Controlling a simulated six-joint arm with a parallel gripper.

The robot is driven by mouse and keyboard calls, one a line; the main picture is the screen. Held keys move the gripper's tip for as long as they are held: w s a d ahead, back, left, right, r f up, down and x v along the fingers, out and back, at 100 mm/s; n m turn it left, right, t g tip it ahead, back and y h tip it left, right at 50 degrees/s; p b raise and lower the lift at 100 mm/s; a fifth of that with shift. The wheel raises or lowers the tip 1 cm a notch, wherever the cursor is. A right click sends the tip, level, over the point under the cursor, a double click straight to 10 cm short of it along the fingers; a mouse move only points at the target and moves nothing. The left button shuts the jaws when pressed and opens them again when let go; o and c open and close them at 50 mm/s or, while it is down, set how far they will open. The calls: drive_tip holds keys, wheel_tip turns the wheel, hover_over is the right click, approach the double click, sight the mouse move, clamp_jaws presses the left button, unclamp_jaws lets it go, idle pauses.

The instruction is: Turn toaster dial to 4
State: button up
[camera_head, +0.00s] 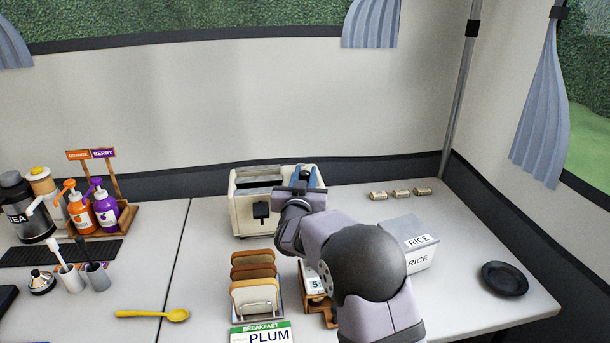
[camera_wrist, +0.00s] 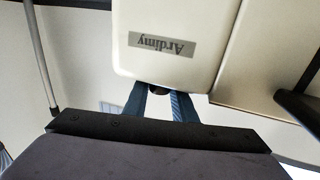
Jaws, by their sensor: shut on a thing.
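The cream toaster (camera_head: 246,222) stands at the back middle of the counter, with a black lever (camera_head: 261,211) on its front. Its cream side with an upside-down "Ardimy" label (camera_wrist: 163,44) fills the top of the wrist view. In the wrist view my gripper's blue fingers (camera_wrist: 160,100) are shut on a small dark dial (camera_wrist: 159,92) at the toaster's edge. The dial's numbers and pointer cannot be seen. In the head view my arm hides the dial.
A toast rack (camera_head: 254,277) with several slices stands in front of the toaster, beside a small timer (camera_head: 316,284) partly behind my arm. A rice box (camera_head: 418,262) is close to my arm's right. A black plate (camera_head: 504,279) and corks (camera_head: 400,193) lie farther right.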

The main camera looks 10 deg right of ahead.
sight(304, 173)
drive_tip(key=o, duration=1)
drive_tip(key=shift+o, duration=0.2)
drive_tip(key=shift+r, duration=0.15)
wheel_tip(304, 173, up, 10)
drive_tip(key=shift+f+p, duration=0.1)
drive_tip(key=shift+p, duration=0.8)
drive_tip(key=shift+a, duration=0.1)
